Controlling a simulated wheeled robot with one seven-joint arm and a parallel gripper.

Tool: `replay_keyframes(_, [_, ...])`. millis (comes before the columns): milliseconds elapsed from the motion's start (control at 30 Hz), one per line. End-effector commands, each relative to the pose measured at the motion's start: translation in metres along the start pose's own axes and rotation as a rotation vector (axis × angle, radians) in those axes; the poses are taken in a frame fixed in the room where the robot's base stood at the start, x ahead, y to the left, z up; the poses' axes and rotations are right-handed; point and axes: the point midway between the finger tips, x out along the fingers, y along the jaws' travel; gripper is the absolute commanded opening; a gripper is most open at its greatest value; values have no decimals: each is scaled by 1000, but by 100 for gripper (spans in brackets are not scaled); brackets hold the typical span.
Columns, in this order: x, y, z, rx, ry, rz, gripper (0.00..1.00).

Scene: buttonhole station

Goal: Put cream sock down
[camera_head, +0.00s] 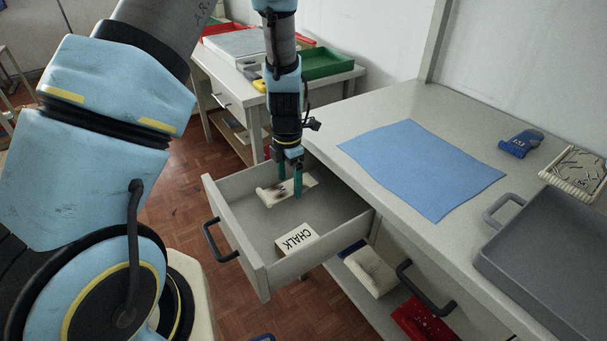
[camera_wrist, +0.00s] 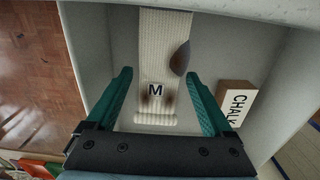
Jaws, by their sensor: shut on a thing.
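The cream sock (camera_head: 273,194) is in the open drawer (camera_head: 237,223), toward its back left. It is long and ribbed with brown stains and a letter M, seen in the wrist view (camera_wrist: 163,35). My gripper (camera_head: 291,190) points down into the drawer. In the wrist view its teal fingers (camera_wrist: 160,76) stand on both sides of the sock, shut on it. The sock appears low, at or near the drawer floor; I cannot tell whether it touches.
A box marked CHALK (camera_head: 297,239) sits in the drawer, also in the wrist view (camera_wrist: 236,101). Drawer walls surround my fingers. A blue cloth (camera_head: 421,168) and a grey tray (camera_head: 553,255) lie on the worktop. Bare drawer floor shows between sock and box.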

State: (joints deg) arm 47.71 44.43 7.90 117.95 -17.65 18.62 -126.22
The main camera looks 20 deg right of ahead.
Motion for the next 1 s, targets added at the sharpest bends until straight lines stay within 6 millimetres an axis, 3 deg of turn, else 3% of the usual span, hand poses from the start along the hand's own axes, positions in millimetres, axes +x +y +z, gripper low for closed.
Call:
replay_keyframes(167, [-1,0,14,2,1,1,25])
replay_keyframes(367, [-2,0,46,2,1,1,25])
replay_keyframes(500, [10,0,43,-2,3,-1,25])
replay_keyframes(1000, [19,0,43,-2,1,1,25])
